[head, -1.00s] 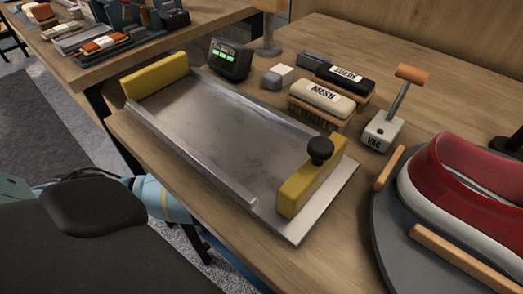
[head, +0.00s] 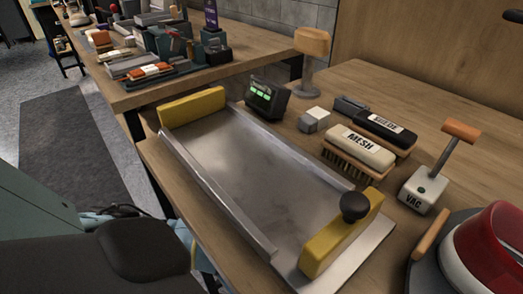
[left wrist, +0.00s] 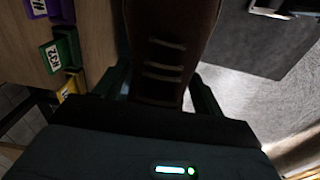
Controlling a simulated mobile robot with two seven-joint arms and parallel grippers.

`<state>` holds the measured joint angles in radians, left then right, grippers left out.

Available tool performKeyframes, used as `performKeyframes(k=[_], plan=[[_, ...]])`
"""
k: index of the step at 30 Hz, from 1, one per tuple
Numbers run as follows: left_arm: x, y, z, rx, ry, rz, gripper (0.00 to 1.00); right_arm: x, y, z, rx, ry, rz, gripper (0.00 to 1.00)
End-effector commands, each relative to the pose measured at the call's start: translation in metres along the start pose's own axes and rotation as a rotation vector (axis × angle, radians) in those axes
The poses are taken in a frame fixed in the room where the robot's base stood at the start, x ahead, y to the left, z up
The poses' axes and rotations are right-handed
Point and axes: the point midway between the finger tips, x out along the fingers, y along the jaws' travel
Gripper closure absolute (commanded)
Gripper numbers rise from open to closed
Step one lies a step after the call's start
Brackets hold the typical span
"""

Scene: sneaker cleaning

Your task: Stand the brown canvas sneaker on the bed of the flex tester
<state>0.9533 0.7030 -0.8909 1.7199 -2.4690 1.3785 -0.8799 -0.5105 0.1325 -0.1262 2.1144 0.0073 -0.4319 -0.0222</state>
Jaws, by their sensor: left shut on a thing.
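The flex tester's bare metal bed (head: 255,175) lies on the wooden table in the head view. It has a raised rim along its long sides, a yellow block (head: 193,107) at the far end and a yellow block (head: 340,236) with a black knob at the near end. Nothing stands on the bed. In the left wrist view my left gripper (left wrist: 160,95) is shut on the brown canvas sneaker (left wrist: 170,25), its dark fingers on either side. Only a dim part with several lace-like bars shows. The sneaker is not visible in the head view. My right gripper is in neither view.
Right of the bed stand a small display box (head: 267,97), a MESH brush (head: 358,150), a SUEDE brush (head: 387,130) and a VAC lever box (head: 424,190). A red shoe (head: 490,250) sits at the lower right. Labelled bins, one green (left wrist: 62,48), show in the wrist view.

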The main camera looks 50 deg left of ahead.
Motion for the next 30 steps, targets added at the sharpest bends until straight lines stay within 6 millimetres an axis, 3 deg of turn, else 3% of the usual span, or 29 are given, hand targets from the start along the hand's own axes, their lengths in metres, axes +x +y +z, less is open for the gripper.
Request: performKeyframes(k=[10,21,22,27,30], plan=[[0.037,-0.001,0.000,-0.001,-0.001,-0.003,0.64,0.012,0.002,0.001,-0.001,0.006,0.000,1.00],[0.039,0.000,0.000,0.000,0.000,0.000,0.64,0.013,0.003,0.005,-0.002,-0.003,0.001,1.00],[0.040,0.000,0.000,0.000,0.001,-0.001,0.29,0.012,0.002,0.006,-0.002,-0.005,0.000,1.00],[0.039,0.000,0.000,0.000,0.001,-0.001,0.08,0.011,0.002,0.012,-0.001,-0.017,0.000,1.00],[0.039,0.000,0.000,0.000,0.001,-0.001,0.08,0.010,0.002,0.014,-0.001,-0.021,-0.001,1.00]])
